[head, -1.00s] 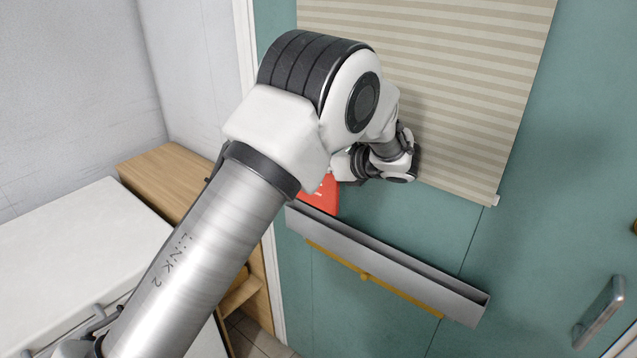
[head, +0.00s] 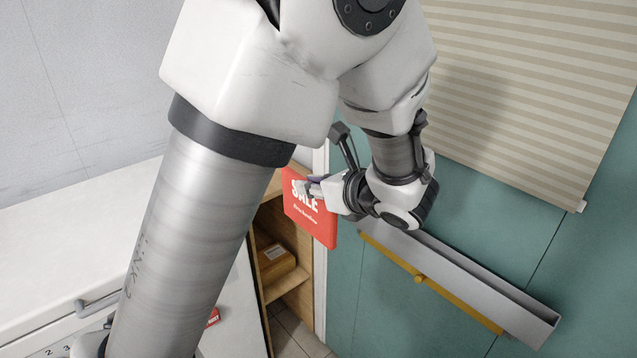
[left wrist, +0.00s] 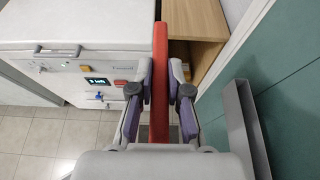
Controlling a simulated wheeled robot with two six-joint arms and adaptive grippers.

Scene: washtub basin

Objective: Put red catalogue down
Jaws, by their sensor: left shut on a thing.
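The red catalogue (head: 310,216), with "SALE" in white on its face, is held upright in front of the wooden shelf unit. My left gripper (head: 312,187) is shut on its upper edge. In the left wrist view the catalogue (left wrist: 160,85) shows edge-on as a red strip between the two fingers of my left gripper (left wrist: 160,95). Part of the catalogue is hidden by the gripper. My right gripper is not in view.
A grey wall trough (head: 470,285) with a yellow strip is on the teal door, right of the catalogue. The wooden shelf (head: 295,280) holds a brown box (head: 276,262). A white washtub unit (head: 70,235) stands left; tiled floor (left wrist: 45,140) is clear.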

